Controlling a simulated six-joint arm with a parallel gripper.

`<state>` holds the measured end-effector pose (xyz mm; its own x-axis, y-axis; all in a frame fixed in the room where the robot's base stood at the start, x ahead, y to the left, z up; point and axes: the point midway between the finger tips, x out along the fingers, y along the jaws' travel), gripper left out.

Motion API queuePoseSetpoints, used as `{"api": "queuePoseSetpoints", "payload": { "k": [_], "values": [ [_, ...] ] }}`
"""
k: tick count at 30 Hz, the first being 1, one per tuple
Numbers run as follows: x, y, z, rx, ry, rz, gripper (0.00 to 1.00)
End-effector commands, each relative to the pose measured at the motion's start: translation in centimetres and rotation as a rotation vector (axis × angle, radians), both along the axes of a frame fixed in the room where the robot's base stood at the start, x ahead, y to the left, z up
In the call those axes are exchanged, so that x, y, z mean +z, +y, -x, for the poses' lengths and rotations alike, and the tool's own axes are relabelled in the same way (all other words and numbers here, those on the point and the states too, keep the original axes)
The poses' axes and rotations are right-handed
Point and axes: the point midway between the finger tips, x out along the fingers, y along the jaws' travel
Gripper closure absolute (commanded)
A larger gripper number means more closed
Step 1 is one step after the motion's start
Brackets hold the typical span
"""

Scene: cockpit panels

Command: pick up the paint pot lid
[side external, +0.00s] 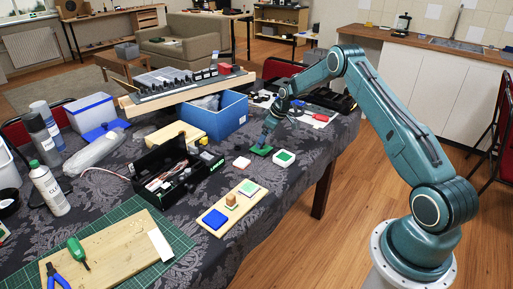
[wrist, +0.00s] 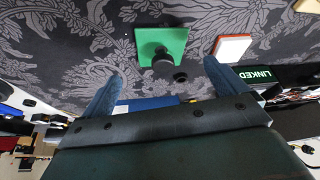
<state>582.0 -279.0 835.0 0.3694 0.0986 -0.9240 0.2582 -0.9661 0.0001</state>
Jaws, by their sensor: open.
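A flat green square with a dark round knob, which looks like the paint pot lid (side external: 261,151), lies on the patterned tablecloth. It also shows in the wrist view (wrist: 176,38), upper middle, with its knob toward me. My gripper (side external: 268,137) is just above it in the side view. In the wrist view my gripper (wrist: 160,72) is open and empty, its two fingers apart and the lid beyond the gap between them. A white square pot with a green top (side external: 284,158) stands close to the right of the lid.
A wooden board (side external: 216,209) with coloured squares is nearer the camera. A black open box (side external: 165,165) and a blue crate (side external: 225,117) stand to the left. Tablecloth right of the white pot is clear.

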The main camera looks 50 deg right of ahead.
Motion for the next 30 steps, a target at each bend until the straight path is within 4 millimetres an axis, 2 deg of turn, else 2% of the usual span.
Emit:
{"api": "queuePoseSetpoints", "payload": {
  "k": [8,21,30],
  "values": [
    [-0.4,0.1,-0.2,0.0,0.0,0.0,0.03],
    [-4.3,0.6,-1.6,-0.001,0.0,-0.001,0.03],
    [-4.9,0.6,-1.8,-0.001,-0.001,0.0,0.03]
  ]
}}
